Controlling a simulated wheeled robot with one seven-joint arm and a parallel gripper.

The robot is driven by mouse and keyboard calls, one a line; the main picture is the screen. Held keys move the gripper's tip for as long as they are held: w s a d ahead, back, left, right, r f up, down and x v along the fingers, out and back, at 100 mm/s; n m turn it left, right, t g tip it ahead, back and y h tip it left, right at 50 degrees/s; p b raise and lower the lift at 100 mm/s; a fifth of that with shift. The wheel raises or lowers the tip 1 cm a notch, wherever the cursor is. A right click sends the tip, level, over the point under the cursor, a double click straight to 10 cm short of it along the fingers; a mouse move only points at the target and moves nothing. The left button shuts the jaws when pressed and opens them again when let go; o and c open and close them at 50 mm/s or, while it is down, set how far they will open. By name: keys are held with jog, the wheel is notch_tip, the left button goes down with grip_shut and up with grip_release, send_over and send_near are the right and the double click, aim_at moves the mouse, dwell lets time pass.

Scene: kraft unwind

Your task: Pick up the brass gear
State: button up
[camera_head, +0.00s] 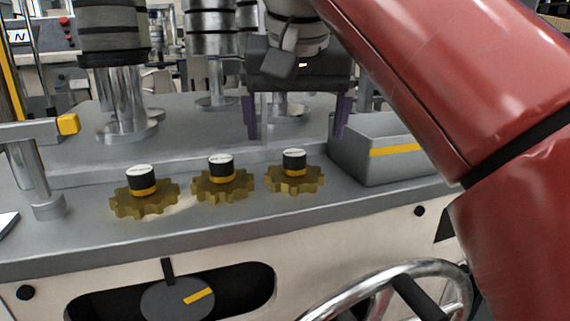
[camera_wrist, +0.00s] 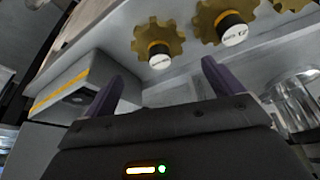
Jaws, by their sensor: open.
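Three brass gears sit in a row on the grey machine ledge, each with a black, white-topped knob banded in yellow: a left gear (camera_head: 145,203), a middle gear (camera_head: 223,184) and a right gear (camera_head: 295,181). My gripper (camera_head: 293,132) is open and empty, with purple fingers pointing down, above and behind the right gear. My gripper (camera_wrist: 162,75) touches neither gear there.
A grey bin (camera_head: 385,165) with a yellow stripe stands right of the gears; it also shows in the wrist view (camera_wrist: 72,88). Metal columns (camera_head: 122,105) rise behind the ledge. A post with a yellow tip (camera_head: 45,175) stands at the left. A handwheel (camera_head: 400,275) is below the front edge.

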aim_at(295, 153)
jog(key=b+x, duration=0.2)
jog(key=x, duration=0.5)
jog(key=shift+w+f, duration=0.1)
jog(key=shift+f, duration=0.05)
jog(key=c, duration=1)
